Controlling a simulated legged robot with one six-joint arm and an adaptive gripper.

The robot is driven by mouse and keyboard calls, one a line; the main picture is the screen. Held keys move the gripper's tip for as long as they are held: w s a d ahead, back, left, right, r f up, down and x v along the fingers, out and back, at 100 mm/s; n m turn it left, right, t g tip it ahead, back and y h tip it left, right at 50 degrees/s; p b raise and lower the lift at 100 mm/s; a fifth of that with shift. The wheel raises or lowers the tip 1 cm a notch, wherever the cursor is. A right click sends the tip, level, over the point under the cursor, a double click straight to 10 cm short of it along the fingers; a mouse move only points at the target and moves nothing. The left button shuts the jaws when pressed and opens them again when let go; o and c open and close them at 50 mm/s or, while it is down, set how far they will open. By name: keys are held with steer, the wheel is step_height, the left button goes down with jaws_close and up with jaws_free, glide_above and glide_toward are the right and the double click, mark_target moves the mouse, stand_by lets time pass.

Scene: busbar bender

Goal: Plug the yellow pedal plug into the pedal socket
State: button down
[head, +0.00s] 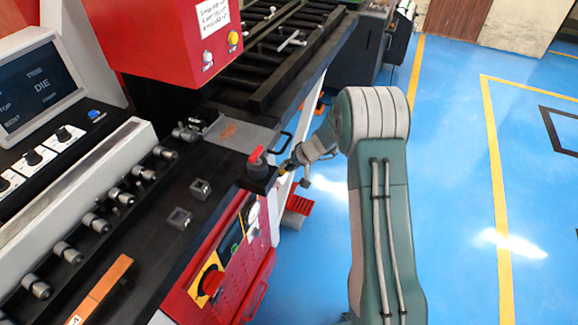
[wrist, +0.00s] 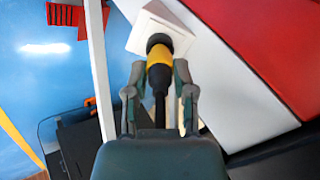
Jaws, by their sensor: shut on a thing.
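The yellow plug (wrist: 160,62) with a black front end and a black cable is between the fingers of my gripper (wrist: 159,82) in the wrist view. My gripper is shut on it. The plug's front end overlaps a pale square block (wrist: 146,26) on the white machine frame; this may be the pedal socket, but its opening is not visible. I cannot tell whether plug and block touch. In the head view my gripper (head: 287,166) is beside the machine's front edge, near a red-handled black knob (head: 258,163). The plug is too small there to make out clearly.
The machine's red lower cabinet (head: 232,262) stands left of my arm in the head view. A red pedal-like item (head: 299,205) lies on the blue floor below my gripper. The floor to the right is clear.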

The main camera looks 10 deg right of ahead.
steer(key=shift+w+a+f, duration=0.2)
steer(key=shift+a+f, duration=0.1)
steer(key=shift+f, duration=0.15)
steer(key=shift+c, duration=1.9)
jaws_free()
steer(key=v, duration=1.2)
steer(key=shift+s+f, duration=0.1)
